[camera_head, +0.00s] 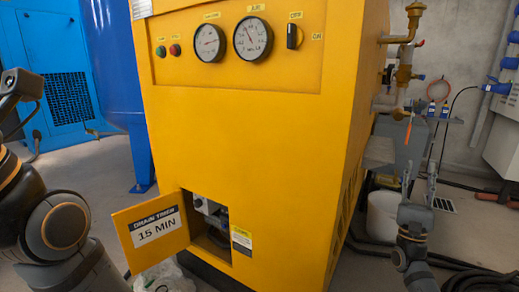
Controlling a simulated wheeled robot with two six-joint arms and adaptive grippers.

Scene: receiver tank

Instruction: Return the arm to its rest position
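My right gripper (420,176) shows at the right of the head view, pointing up, to the right of the yellow compressor cabinet (245,130). Its two fingers stand apart, with nothing visible between them. It appears clear of the cabinet. My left arm's dark links with orange bands stand at the left edge, in front of the blue equipment. My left gripper is not in view.
The cabinet's small "Drain timer 15 min" door (152,233) hangs open at lower left, showing a valve inside. Brass pipework (404,60) runs down the cabinet's right side. A white bucket (382,215) and black hoses lie near my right arm. A blue tank (112,70) stands left.

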